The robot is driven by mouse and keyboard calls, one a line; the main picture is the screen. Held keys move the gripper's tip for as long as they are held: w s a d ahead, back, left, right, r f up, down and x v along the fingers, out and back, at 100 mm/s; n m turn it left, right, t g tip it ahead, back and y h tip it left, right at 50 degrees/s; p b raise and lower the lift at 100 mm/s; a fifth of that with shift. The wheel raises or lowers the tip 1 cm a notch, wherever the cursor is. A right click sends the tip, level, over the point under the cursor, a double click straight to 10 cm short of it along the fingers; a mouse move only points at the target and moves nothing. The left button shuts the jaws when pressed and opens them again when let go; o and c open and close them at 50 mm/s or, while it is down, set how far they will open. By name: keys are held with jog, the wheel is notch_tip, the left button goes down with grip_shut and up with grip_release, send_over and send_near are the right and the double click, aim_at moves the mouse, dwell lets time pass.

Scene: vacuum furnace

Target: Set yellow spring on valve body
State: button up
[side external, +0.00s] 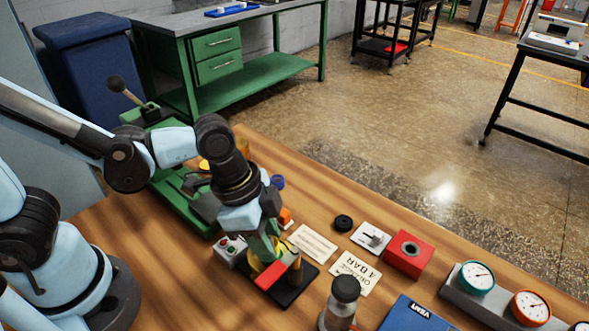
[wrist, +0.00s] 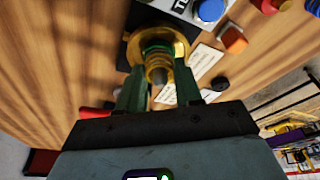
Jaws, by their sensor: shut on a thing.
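My gripper (wrist: 159,78) is shut on the yellow spring (wrist: 157,73), which sits between the two green fingertips. In the wrist view the spring lines up with the brass valve body (wrist: 180,44), with a green ring between them. I cannot tell whether the spring touches the valve body or is just above it. In the side view my gripper (side external: 263,255) points down over the black plate (side external: 295,288), and it largely hides the spring and valve body. Yellow shows low between the fingers.
A red bar (side external: 271,276) and an upright brass-coloured piece (side external: 294,270) are close beside the fingers. A button box (side external: 230,251) is to the left. A red block (side external: 409,254), a bottle (side external: 340,304) and gauges (side external: 478,277) stand to the right.

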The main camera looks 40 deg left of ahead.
jog(key=shift+f, duration=0.1)
jog(key=o, duration=1.5)
jog(key=shift+r, duration=3.8)
jog(key=shift+f, duration=0.15)
jog(key=shift+f, duration=2.95)
jog(key=shift+f, duration=0.55)
jog(key=shift+r, duration=1.55)
